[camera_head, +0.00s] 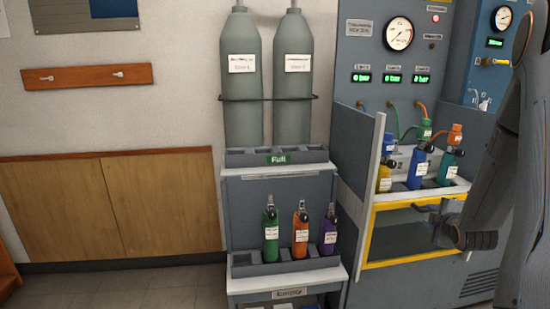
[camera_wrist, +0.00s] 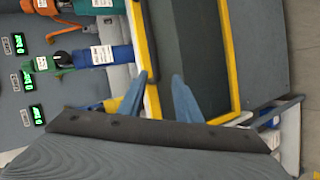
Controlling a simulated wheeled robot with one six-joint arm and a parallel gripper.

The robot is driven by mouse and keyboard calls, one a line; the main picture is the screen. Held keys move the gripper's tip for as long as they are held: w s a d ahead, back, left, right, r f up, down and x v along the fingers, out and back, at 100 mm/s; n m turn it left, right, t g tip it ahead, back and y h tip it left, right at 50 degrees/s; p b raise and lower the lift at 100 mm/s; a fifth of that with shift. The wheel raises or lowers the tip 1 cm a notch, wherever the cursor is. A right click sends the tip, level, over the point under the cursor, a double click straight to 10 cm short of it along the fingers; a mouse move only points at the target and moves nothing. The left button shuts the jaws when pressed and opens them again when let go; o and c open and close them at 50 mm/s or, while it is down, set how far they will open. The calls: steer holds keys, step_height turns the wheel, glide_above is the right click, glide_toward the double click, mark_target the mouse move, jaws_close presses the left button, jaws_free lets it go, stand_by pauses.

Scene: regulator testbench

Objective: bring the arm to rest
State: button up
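My gripper (camera_wrist: 159,80) shows in the wrist view as two blue fingers with a gap between them. It is open, and nothing is held in the gap. In the head view, my arm comes down the right side. My gripper (camera_head: 440,222) is in front of the yellow-framed opening of the test bench (camera_head: 372,235), below the bottle tray. Its fingers are small and partly hidden there. The wrist view shows the yellow frame (camera_wrist: 152,80) behind the fingers; whether they touch it I cannot tell.
Yellow, blue and teal bottles (camera_head: 416,168) stand in the bench tray above my gripper, with hoses behind. To the left, a rack (camera_head: 236,262) holds green, orange and purple bottles under two large grey cylinders (camera_head: 292,95). The floor (camera_head: 130,288) at the left is clear.

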steer(key=s+a+r+m+g+y+p, duration=0.1)
steer(key=s+a+r+m+g, duration=0.15)
steer(key=a, duration=0.75)
steer(key=s+a+r+m+g+y+p, duration=0.1)
steer(key=s+a+m+g, duration=0.4)
steer(key=s+a, duration=0.8)
steer(key=s+a+r+m+g+y+p, duration=0.2)
steer(key=s+a+m+g, duration=0.3)
steer(key=s+a, duration=0.7)
steer(key=shift+s+a+r+p, duration=0.4)
steer(key=shift+s+r, duration=0.3)
steer(key=shift+s, duration=0.5)
